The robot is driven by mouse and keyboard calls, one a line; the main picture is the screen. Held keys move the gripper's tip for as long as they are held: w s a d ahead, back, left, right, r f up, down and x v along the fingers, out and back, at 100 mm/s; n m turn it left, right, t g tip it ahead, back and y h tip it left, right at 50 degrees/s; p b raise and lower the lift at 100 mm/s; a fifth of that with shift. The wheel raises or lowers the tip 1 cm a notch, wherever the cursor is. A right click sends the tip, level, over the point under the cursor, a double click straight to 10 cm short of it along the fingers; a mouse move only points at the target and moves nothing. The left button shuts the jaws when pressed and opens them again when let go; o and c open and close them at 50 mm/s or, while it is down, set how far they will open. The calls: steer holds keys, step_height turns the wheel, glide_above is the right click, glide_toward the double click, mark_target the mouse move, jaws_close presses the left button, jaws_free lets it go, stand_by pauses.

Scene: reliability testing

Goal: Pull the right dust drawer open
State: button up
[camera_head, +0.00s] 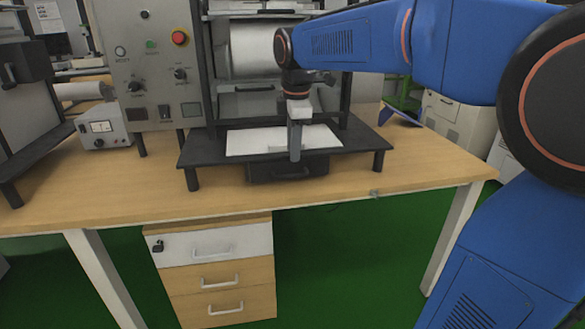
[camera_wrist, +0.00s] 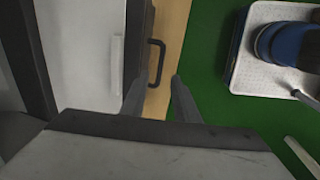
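The dark dust drawer (camera_head: 262,172) sits under the black platform of the machine, its front close to the platform's front edge. Its black U-shaped handle (camera_wrist: 161,63) sticks out over the wooden table edge in the wrist view. My gripper (camera_head: 295,158) points down in front of the drawer and hides part of it in the head view. In the wrist view my gripper (camera_wrist: 157,82) has its two fingers apart, with nothing between the tips. The handle lies just beyond the tips, in line with the gap. I cannot tell the height of the tips relative to the handle.
The black platform (camera_head: 352,150) carries a white sheet (camera_head: 250,141) and stands on short legs. The wooden table (camera_head: 100,198) has bare room in front of the drawer. A control panel (camera_head: 155,60) and a small meter box (camera_head: 102,127) stand to the left.

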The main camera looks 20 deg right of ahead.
steer(key=f, duration=0.2)
steer(key=w+f, duration=0.1)
steer(key=f, duration=0.4)
steer(key=shift+w+d+f, duration=0.1)
steer(key=shift+w+f, duration=0.05)
steer(key=shift+f, duration=0.05)
jaws_close()
